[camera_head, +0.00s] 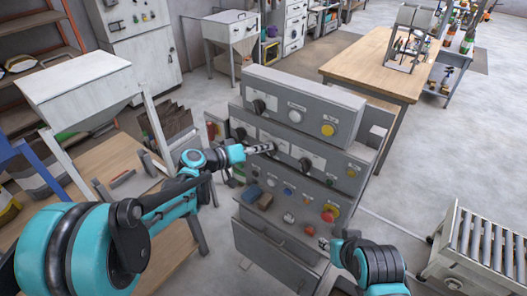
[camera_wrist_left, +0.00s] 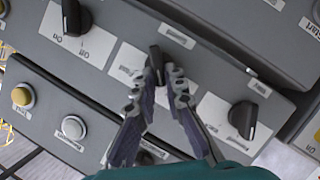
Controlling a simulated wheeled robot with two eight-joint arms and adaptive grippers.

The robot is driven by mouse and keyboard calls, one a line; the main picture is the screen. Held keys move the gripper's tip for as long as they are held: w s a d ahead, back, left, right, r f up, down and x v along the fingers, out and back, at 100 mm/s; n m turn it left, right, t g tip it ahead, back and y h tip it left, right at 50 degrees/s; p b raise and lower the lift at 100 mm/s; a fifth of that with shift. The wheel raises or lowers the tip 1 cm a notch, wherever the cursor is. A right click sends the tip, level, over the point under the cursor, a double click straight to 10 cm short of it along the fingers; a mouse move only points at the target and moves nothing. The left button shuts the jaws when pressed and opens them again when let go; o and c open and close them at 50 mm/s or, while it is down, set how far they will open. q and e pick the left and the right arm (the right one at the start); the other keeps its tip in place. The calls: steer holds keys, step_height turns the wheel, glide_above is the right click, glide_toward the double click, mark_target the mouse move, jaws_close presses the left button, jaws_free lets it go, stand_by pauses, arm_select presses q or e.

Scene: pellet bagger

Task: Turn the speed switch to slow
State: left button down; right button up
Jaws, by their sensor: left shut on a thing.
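The speed switch appears to be the black rotary knob (camera_wrist_left: 156,62) on a white label plate, in the middle of three knobs in one panel row. Its label is too small to read. My left gripper (camera_wrist_left: 168,78) is shut on this knob, with one finger on each side of it. In the head view my left gripper (camera_head: 271,148) reaches the middle row of the grey console (camera_head: 290,90) and hides most of the knob. My right gripper (camera_head: 325,243) is low at the right, in front of the console and away from the switch; its fingers are too small to judge.
An On/Off knob (camera_wrist_left: 72,18) and another black knob (camera_wrist_left: 243,118) flank the held one. Yellow (camera_wrist_left: 22,97) and white (camera_wrist_left: 73,127) buttons are on a neighbouring panel. The console's lower shelf has a red button (camera_head: 328,216). A wooden table (camera_head: 358,62) stands behind.

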arm_select(q)
steer(key=shift+w+f+n+h+b, duration=0.1)
steer(key=shift+n+h+b, duration=0.25)
steer(key=shift+n, duration=0.25)
steer(key=c, duration=1.6)
jaws_free()
steer(key=shift+w+d, duration=0.1)
steer(key=shift+d, duration=0.05)
steer(key=v, duration=1.2)
